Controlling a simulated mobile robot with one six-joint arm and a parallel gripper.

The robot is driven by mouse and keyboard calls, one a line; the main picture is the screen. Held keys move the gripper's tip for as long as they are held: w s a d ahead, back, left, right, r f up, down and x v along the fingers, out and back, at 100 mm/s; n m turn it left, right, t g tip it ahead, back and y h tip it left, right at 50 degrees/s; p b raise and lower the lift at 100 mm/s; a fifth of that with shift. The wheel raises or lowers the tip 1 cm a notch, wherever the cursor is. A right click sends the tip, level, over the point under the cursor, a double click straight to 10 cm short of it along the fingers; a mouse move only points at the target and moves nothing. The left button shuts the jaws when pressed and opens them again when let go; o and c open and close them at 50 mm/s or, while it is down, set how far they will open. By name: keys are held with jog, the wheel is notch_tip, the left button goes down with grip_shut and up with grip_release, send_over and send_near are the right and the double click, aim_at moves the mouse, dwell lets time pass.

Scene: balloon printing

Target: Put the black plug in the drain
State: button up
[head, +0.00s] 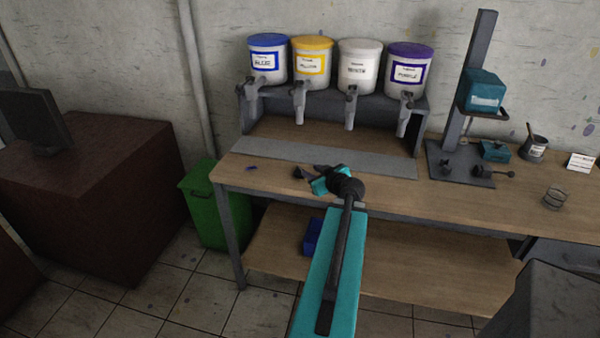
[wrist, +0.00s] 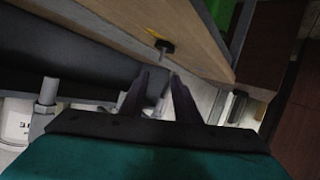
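The black plug (wrist: 165,46) shows in the wrist view as a dark round cap with a short pale stem, on the wooden bench top. In the head view a small dark shape (head: 298,173), apparently the same plug, is just left of my gripper (head: 317,171). In the wrist view my gripper (wrist: 161,76) has its two dark fingers apart, with nothing between them. The plug is beyond the fingertips and looks clear of them. I cannot pick out the drain for certain in either view.
Four paint tubs with taps (head: 350,68) stand on a grey rack above a grey strip (head: 385,165). A small purple item (head: 251,168) lies on the bench. A green bin (head: 215,205) is at left. A press (head: 478,105) and small tools are at right.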

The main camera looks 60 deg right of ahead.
aim_at(299, 166)
jog(key=shift+w, duration=0.1)
jog(key=shift+p+x, duration=0.45)
jog(key=shift+x, duration=3.85)
jog(key=shift+p+x, duration=0.5)
jog(key=shift+x, duration=2.05)
jog(key=shift+f, duration=0.15)
jog(key=shift+c, duration=0.5)
grip_shut()
